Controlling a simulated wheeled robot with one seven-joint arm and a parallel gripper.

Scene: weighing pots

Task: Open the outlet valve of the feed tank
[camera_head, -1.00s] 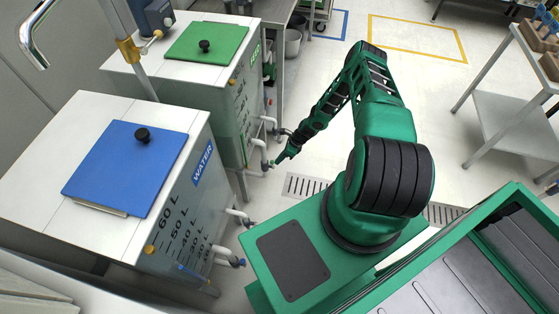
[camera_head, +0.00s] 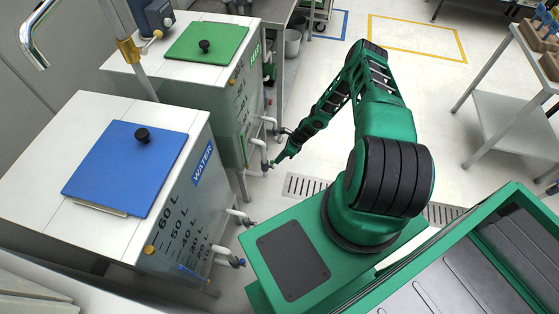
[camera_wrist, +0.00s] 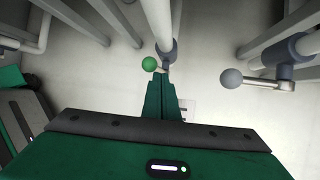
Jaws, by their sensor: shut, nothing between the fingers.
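The feed tank (camera_head: 225,85) has a green lid (camera_head: 206,43) and a green label on its side, and stands at the back left in the head view. Pale outlet pipes (camera_head: 259,143) come out of its right side. In the wrist view a green ball knob (camera_wrist: 149,64) on a short lever sits beside a dark valve body (camera_wrist: 168,50) at the end of a pale pipe. My gripper (camera_wrist: 164,78) is shut and empty, its tips close to this lever, just right of and below the knob. Whether they touch is unclear. My gripper (camera_head: 277,161) is small in the head view, beside the feed outlets.
A second valve with a grey ball knob (camera_wrist: 231,78) and metal lever stands to the right in the wrist view. The water tank (camera_head: 180,215) with a blue lid (camera_head: 128,168) is nearer in the head view. Floor right of the arm is clear up to a table (camera_head: 500,110).

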